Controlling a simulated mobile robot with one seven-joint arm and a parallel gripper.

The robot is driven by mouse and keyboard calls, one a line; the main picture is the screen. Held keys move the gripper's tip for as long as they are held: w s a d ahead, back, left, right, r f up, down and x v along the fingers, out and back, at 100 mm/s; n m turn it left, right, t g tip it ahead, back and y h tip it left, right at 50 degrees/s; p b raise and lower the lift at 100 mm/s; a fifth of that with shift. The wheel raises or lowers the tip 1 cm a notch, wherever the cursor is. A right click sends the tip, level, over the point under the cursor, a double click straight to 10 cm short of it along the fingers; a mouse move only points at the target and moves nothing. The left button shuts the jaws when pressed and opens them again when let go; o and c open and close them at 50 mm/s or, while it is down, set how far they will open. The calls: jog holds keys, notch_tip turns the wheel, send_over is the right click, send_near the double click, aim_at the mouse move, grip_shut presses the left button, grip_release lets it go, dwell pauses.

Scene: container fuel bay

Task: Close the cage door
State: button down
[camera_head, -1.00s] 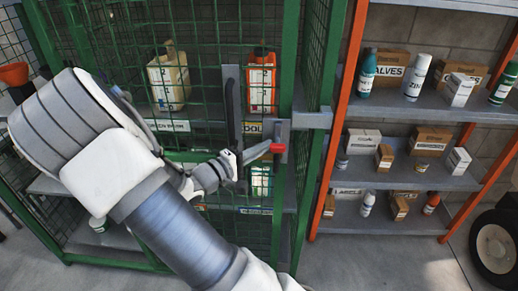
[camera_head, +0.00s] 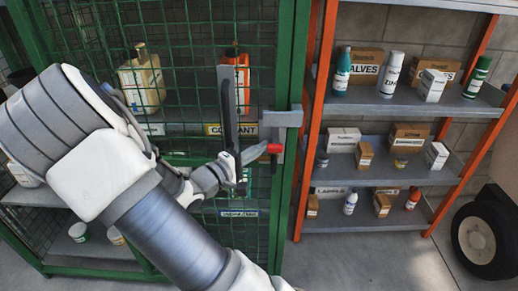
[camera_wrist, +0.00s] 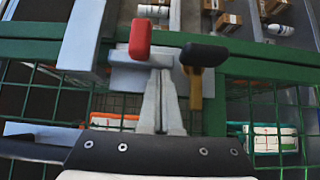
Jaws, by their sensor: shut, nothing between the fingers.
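The cage door (camera_head: 180,150) is a green-framed mesh panel in the head view, with a black vertical pull handle (camera_head: 229,110) on a grey plate. Its right edge is at a green post beside the orange shelf, with little or no gap visible. A grey latch plate (camera_wrist: 125,76) with a red knob (camera_wrist: 140,38) sits at that edge in the wrist view. A black-tipped yellow lever (camera_wrist: 196,85) is beside it. My gripper (camera_wrist: 161,76) is shut and empty, its tips at the latch just by the red knob; whether they touch it I cannot tell.
Inside the cage stand a cream jug (camera_head: 142,80) and an orange container (camera_head: 235,75). An orange-framed shelf (camera_head: 410,180) with boxes and bottles stands right of the cage. A black wheel (camera_head: 480,240) is at the far right. Grey floor (camera_head: 370,265) is clear in front.

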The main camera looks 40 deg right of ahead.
jog(key=shift+s+d, duration=0.25)
jog(key=w+a+p, duration=0.1)
jog(key=a, duration=1.2)
jog(key=shift+w+a, duration=0.25)
jog(key=shift+w, duration=0.05)
